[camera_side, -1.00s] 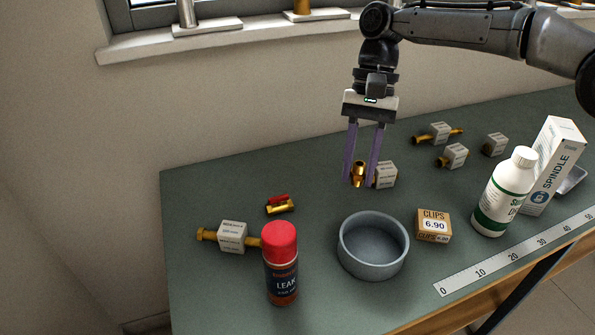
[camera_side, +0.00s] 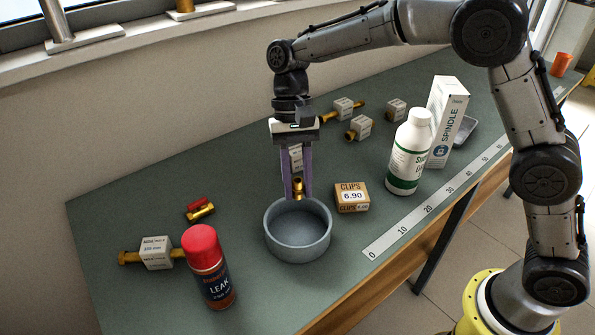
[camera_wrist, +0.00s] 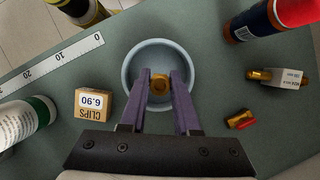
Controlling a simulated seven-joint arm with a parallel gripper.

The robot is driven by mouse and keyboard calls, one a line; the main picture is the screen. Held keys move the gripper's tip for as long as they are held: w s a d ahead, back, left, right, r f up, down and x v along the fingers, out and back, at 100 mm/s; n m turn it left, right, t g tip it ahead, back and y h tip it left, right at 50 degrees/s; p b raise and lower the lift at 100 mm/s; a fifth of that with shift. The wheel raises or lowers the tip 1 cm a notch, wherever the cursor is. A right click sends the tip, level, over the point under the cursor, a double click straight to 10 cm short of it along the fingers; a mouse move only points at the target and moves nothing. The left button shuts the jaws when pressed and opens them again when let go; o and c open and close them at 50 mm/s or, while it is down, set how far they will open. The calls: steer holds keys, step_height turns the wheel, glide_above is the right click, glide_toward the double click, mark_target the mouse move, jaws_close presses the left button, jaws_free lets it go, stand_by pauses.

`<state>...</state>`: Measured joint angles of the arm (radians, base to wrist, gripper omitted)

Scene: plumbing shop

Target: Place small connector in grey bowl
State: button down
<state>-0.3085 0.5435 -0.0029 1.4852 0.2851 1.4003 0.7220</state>
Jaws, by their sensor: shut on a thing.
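My gripper (camera_side: 297,195) has purple fingers and is shut on a small brass connector (camera_side: 298,188). In the side view the connector hangs between the fingertips at the back rim of the grey bowl (camera_side: 298,248), and its exact height above the bowl is hard to tell. In the wrist view the connector (camera_wrist: 160,85) shows between the fingertips (camera_wrist: 160,80), with the round bowl (camera_wrist: 133,62) behind it. The part of the bowl that I can see inside is empty.
A CLIPS box (camera_side: 351,197) stands just right of the bowl. A red-capped LEAK can (camera_side: 208,268) stands to its left. A red-handled valve (camera_side: 200,209), a tagged brass fitting (camera_side: 156,252), a white bottle (camera_side: 408,155) and a SPINDLE box (camera_side: 446,122) are also on the bench.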

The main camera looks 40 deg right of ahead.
glide_above(298, 234)
steer(key=shift+f, duration=4.25)
steer(key=c, duration=0.6)
jaws_free()
steer(key=shift+o, duration=0.2)
